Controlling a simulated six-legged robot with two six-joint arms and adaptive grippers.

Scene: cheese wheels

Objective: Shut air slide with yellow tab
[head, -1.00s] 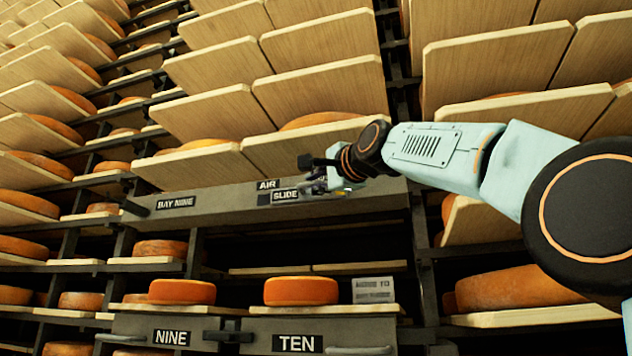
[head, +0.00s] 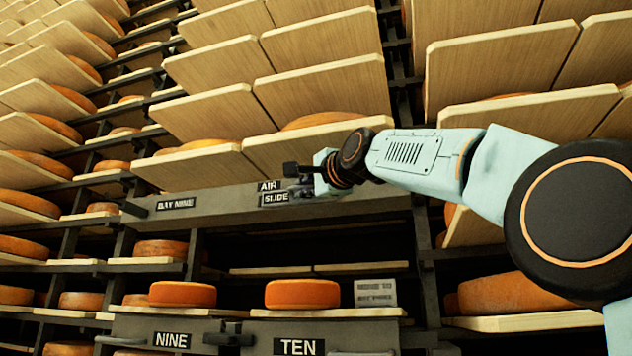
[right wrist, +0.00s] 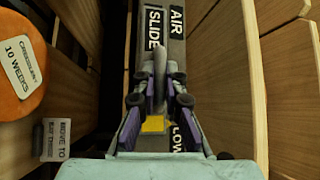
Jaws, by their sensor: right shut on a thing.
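The air slide is on the grey bar (head: 230,199), beside black AIR (head: 269,186) and SLIDE (head: 275,198) labels. My right gripper (head: 306,181) is at the bar, just right of those labels. In the right wrist view my right gripper (right wrist: 158,82) is shut on a narrow grey piece of the slide. The yellow tab (right wrist: 154,124) shows between the fingers, nearer the palm. A label ending in "LOW" is partly hidden by a finger. The slide's exact position is hard to tell. My left gripper is not in view.
Wooden boards (head: 322,95) with cheese wheels overhang just above the bar. Below are orange wheels (head: 302,293) on a shelf, a small grey sign block (head: 375,292), and drawers labelled NINE (head: 171,340) and TEN (head: 299,346). Free room lies in front of the rack.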

